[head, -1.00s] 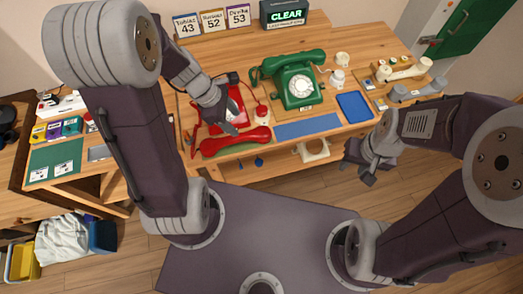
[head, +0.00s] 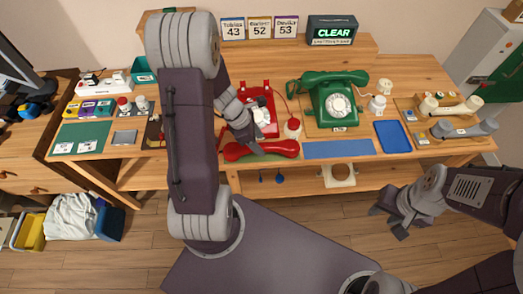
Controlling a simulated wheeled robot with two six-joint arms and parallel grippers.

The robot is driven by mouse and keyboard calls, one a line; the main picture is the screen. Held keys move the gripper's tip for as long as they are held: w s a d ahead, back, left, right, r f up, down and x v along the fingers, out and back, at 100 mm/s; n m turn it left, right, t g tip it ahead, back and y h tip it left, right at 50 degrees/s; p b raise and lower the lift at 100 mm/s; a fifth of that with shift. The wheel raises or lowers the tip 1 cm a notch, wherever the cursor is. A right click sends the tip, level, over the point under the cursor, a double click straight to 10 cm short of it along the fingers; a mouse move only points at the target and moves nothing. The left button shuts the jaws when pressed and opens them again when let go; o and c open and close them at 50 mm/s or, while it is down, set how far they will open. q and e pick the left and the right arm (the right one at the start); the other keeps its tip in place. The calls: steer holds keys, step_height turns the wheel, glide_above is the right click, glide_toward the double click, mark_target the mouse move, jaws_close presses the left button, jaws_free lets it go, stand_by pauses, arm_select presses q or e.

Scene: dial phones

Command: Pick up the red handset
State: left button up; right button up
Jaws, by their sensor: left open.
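The red handset (head: 278,148) lies lengthwise near the front edge of the wooden table, in front of the red dial phone (head: 262,117). My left gripper (head: 253,146) is open, pointing down, with its fingers just over the left-middle part of the handset. I cannot tell whether they touch it. My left arm hides the area to the left of the red phone. My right gripper (head: 388,222) is open and empty, out in front of the table's front edge at the right.
A green dial phone (head: 336,104) with its handset on stands to the right. A blue mat (head: 338,149), a blue tray (head: 393,136) and a wooden stand with cream and grey handsets (head: 456,108) lie further right. Name cards (head: 259,28) and a CLEAR sign (head: 332,31) stand behind.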

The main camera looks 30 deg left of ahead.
mark_target(262, 146)
arm_select(q)
steer(key=x, duration=0.3)
steer(key=shift+b, duration=0.35)
steer(key=shift+s, duration=0.1)
steer(key=shift+c, duration=0.3)
jaws_close()
